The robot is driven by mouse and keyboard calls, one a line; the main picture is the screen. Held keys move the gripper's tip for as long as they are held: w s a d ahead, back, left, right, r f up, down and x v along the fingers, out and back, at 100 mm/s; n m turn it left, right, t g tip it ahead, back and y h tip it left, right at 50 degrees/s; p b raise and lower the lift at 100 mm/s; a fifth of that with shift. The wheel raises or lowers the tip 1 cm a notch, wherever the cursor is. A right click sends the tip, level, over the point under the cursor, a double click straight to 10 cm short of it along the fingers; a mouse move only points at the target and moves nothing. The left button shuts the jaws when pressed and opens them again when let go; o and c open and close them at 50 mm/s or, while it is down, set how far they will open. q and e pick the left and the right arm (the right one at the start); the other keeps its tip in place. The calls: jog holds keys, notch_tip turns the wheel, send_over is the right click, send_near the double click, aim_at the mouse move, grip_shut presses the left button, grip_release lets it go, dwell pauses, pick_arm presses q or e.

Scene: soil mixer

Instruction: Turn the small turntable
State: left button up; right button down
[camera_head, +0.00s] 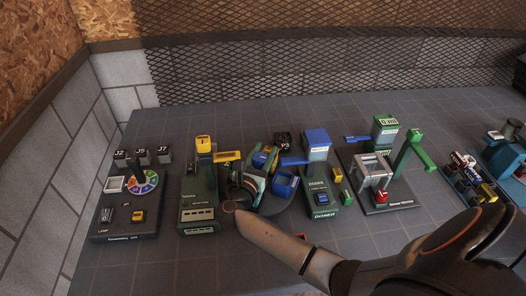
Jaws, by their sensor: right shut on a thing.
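The small turntable (281,206) looks like a dark round disc in the middle of the bench, between two green machines. Blue containers (284,184) stand on or around it. My right arm comes in from the lower right, and my right gripper (249,183) is at the left side of the disc. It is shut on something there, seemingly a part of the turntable. The wrist and fingers hide much of the disc and the exact contact. My left gripper is not in view.
A green machine (199,204) with a yellow top stands close left of my gripper. A green and blue dosing machine (319,190) stands to the right. A station with a coloured dial (143,182) is at far left. A green-armed frame (386,183) stands further right.

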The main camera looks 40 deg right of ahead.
dwell(0.4)
jog(key=shift+c, duration=2)
grip_release()
